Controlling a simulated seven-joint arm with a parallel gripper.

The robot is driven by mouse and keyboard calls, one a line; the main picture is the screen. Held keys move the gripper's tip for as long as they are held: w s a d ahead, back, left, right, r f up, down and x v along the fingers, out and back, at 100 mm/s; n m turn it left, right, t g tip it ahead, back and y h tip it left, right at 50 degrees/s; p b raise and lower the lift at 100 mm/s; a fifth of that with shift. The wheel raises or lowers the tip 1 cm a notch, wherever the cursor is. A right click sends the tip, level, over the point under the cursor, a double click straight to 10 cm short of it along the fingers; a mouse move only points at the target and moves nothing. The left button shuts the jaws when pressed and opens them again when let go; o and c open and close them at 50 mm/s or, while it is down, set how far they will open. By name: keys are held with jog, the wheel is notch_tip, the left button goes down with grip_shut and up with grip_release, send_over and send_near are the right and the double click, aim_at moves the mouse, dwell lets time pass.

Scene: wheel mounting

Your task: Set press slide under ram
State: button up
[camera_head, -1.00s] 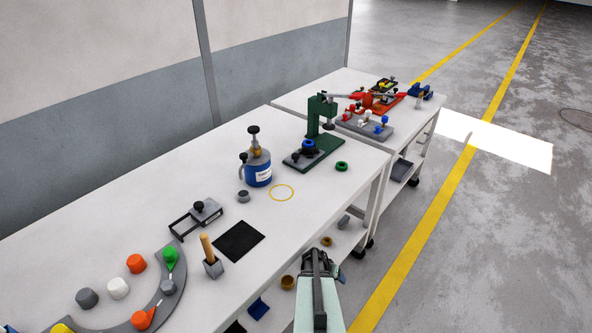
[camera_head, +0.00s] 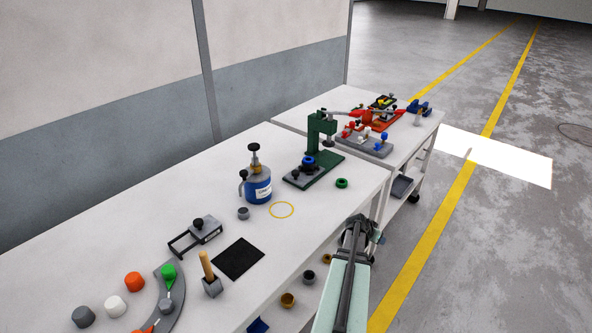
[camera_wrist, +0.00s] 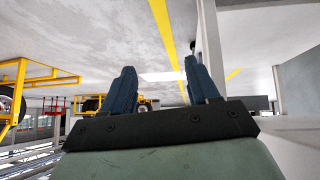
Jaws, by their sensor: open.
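A green press (camera_head: 313,130) stands on the bench with its ram (camera_head: 328,140) hanging at the right of its head. The grey press slide (camera_head: 302,174) sits on the front left part of the green base, out to the left of the ram. It carries a blue ring (camera_head: 308,160) and a small black knob (camera_head: 295,175). My gripper (camera_head: 358,222) is in front of the bench's near edge, apart from the press. In the wrist view, my gripper (camera_wrist: 163,82) is open, with two dark blue fingers apart and nothing between them.
A green ring (camera_head: 342,183) lies right of the press base. A second bench behind holds a grey fixture (camera_head: 365,145) and red parts.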

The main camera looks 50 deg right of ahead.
jog(key=w+d+r+n+y, duration=0.1)
jog(key=w+d+r+n, duration=0.15)
jog(key=r, duration=1.25)
jog(key=n+t+y, duration=0.2)
jog(key=n+y, duration=0.5)
jog(key=n, duration=0.5)
send_near(296, 172)
notch_tip(296, 172, down, 8)
jog(key=shift+w+f, duration=0.1)
jog(key=shift+f, duration=0.1)
grip_shut()
